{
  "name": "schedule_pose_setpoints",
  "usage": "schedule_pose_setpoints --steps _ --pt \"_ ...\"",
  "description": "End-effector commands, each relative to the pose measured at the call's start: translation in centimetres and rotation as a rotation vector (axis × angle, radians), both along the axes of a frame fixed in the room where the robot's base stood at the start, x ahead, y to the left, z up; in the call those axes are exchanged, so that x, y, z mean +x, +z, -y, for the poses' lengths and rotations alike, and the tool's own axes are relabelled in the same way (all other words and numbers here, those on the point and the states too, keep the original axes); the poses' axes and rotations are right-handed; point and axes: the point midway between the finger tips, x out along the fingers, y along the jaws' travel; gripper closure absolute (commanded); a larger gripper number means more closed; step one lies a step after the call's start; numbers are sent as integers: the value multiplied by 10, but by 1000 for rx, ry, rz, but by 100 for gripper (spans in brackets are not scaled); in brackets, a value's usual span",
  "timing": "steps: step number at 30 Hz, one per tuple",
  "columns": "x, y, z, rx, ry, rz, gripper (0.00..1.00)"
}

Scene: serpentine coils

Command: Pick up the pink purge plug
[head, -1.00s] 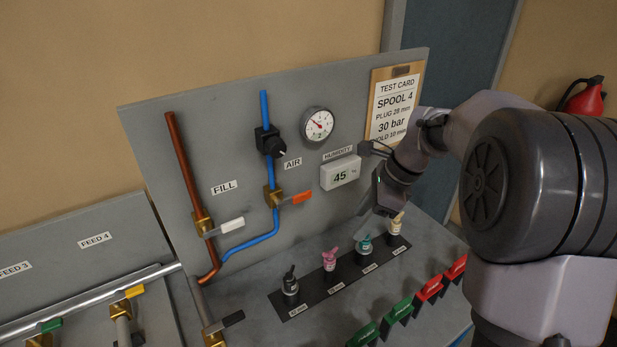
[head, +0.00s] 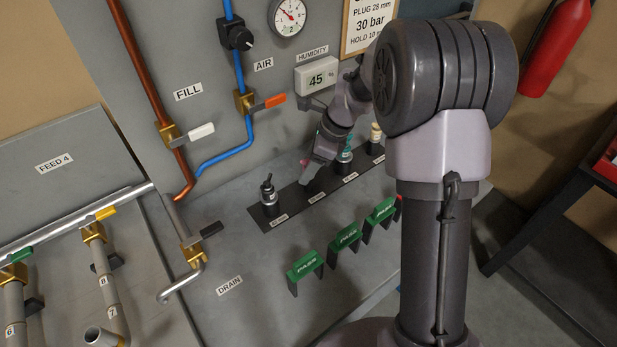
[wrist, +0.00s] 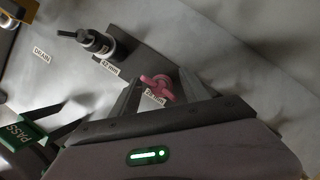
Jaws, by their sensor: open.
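The pink purge plug (wrist: 157,87) shows in the wrist view between my two fingers, with its winged top visible and its lower part hidden by the gripper. In the head view only a bit of the pink plug (head: 304,162) shows behind my gripper (head: 311,176). The plug stands on the dark strip (head: 292,199) on the bench. My gripper (wrist: 156,94) is open around or just above the plug; I cannot tell whether the fingers touch it.
A black plug (head: 268,190) stands left of it; a teal plug (head: 345,154) and a cream plug (head: 376,136) stand right. Several green PASS tags (head: 345,238) stand in front of the strip. A panel with pipes and a humidity display (head: 317,77) rises behind.

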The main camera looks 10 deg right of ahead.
Motion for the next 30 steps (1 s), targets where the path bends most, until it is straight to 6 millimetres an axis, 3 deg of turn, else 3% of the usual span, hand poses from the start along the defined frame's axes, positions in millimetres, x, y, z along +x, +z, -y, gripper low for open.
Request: schedule_pose_setpoints --steps 5,14,25,30 --pt "1 -1 -1 -1 0 2 46" --pt "1 -1 -1 0 1 1 100" --pt "1 2 -1 0 0 2 100" --pt "1 22 -1 0 1 4 100"
